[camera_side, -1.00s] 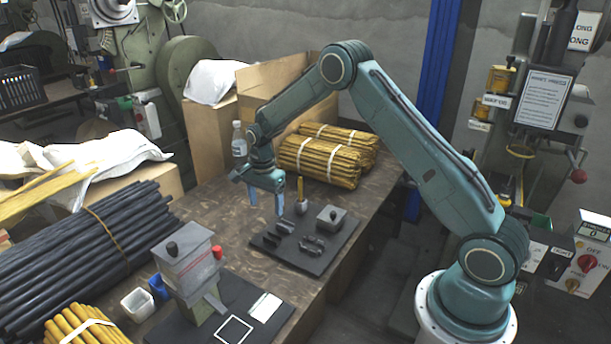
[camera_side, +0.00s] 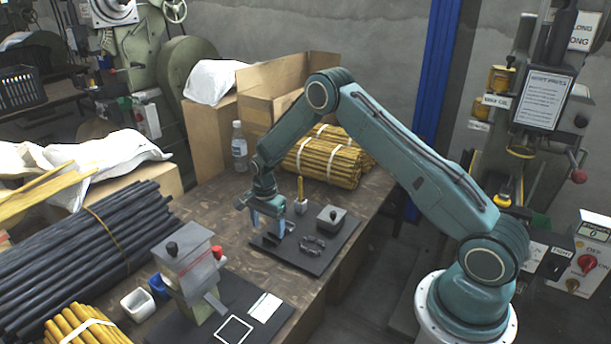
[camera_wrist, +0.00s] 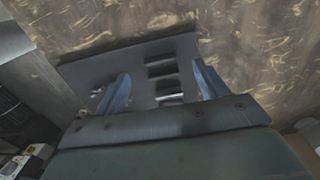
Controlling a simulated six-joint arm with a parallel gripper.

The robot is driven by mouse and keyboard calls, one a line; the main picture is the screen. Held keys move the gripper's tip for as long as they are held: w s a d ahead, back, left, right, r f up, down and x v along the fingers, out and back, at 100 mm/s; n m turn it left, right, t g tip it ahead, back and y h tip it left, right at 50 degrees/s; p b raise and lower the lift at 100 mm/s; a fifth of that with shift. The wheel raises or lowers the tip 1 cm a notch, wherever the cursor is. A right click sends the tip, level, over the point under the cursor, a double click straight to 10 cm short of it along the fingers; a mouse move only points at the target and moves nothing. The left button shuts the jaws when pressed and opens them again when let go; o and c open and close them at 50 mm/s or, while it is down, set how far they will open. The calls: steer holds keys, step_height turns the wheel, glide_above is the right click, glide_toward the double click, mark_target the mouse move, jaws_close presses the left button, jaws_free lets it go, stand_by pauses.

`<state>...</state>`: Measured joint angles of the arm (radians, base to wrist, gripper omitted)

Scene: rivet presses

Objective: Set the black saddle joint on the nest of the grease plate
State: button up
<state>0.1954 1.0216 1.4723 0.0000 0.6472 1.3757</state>
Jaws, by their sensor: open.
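My gripper (camera_side: 267,229) is low over the rear left of a dark plate (camera_side: 302,262), pointing down with its blue fingers apart. The black saddle joint (camera_side: 271,238) appears close to the fingertips, partly hidden by them. Another dark piece (camera_side: 288,226) lies just behind it. A grey, rounded metal joint (camera_side: 312,244) lies to the right on the same plate. In the wrist view, dark blocks (camera_wrist: 160,71) lie between the two spread fingers, over the plate (camera_wrist: 84,72). I cannot tell whether the fingers touch anything. I cannot make out which surface is the nest.
A grey box with a black knob (camera_side: 330,217) stands at the plate's right rear. A yellow-handled tool in a small holder (camera_side: 301,206) stands behind. A grey press (camera_side: 188,271) stands front left on another dark plate (camera_side: 262,327). Yellow bundles (camera_side: 322,163) lie behind.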

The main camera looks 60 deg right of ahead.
mark_target(269, 235)
steer(key=shift+d+f, duration=0.15)
steer(key=shift+f, duration=2.3)
steer(key=c, duration=1.1)
steer(key=shift+r, duration=0.1)
steer(key=shift+c, duration=0.2)
step_height(269, 235, up, 20)
